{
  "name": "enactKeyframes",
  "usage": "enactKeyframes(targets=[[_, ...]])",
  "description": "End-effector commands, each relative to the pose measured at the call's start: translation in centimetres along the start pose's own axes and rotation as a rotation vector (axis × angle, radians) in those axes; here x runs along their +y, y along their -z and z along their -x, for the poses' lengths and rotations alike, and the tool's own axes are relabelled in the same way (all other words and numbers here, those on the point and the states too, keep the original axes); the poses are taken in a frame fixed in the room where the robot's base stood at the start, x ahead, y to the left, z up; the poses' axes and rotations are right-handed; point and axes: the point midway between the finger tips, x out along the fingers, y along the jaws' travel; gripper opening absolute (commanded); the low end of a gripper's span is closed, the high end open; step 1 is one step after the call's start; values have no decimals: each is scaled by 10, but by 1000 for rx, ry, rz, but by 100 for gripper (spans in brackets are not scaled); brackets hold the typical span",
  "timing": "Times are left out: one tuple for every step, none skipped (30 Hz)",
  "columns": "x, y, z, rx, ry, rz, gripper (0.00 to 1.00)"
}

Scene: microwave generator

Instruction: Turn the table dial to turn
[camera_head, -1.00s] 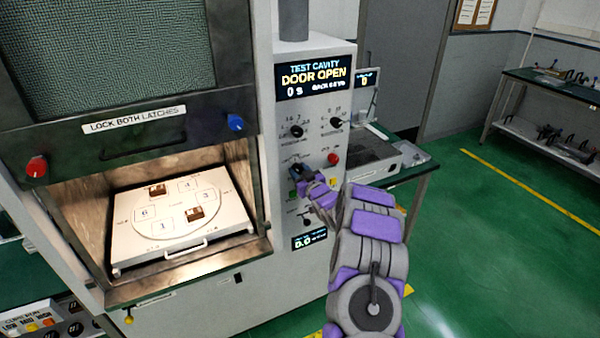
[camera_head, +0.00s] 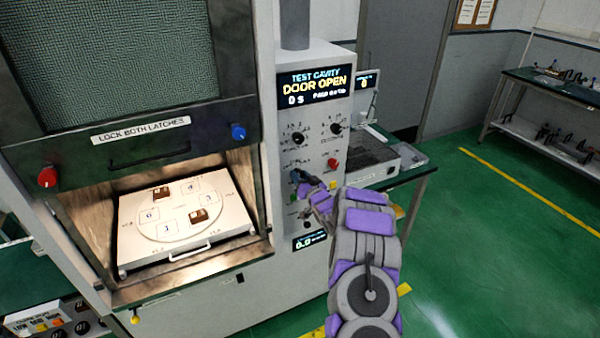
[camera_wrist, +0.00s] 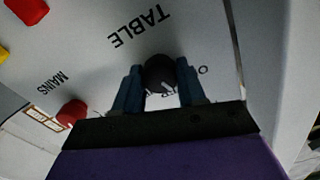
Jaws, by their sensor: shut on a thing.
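The table dial (camera_wrist: 160,75) is a round black knob on the pale panel, below the word TABLE, which appears upside down in the wrist view. My gripper (camera_wrist: 158,84) is shut on it, with one dark finger on each side. The fingers and palm partly hide the smaller lettering by the knob. In the head view my gripper (camera_head: 299,178) is against the control panel, and the dial is mostly hidden there. Inside the open cavity, a white turntable plate (camera_head: 150,241) has numbered spots and two brown blocks (camera_head: 161,192) (camera_head: 198,215).
Two black knobs (camera_head: 297,137) (camera_head: 336,128) and a red button (camera_head: 333,164) are close above my gripper. The display (camera_head: 314,86) reads DOOR OPEN. The raised door has a red latch (camera_head: 47,177) and a blue latch (camera_head: 238,132). Green floor is clear at right.

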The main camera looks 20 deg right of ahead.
Motion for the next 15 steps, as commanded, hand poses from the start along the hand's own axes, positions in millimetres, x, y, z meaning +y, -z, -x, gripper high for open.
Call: enactKeyframes(targets=[[1,0,1,-5,-4,-46,10],[1,0,1,-5,-4,-75,10],[1,0,1,-4,-4,-113,10],[2,0,1,-3,-4,-142,10],[2,0,1,-3,-4,-170,10],[2,0,1,-3,-4,-209,10],[2,0,1,-3,-4,-237,10],[2,-1,1,-3,-4,-265,10],[2,-1,1,-3,-4,-304,10],[2,-1,1,-2,-4,-332,10],[2,-1,1,-2,-4,-360,10],[2,-1,1,-2,-4,-398,10],[2,0,1,-2,-4,-427,10],[2,0,1,-1,-4,-455,10],[2,0,1,-1,-4,-493,10]])
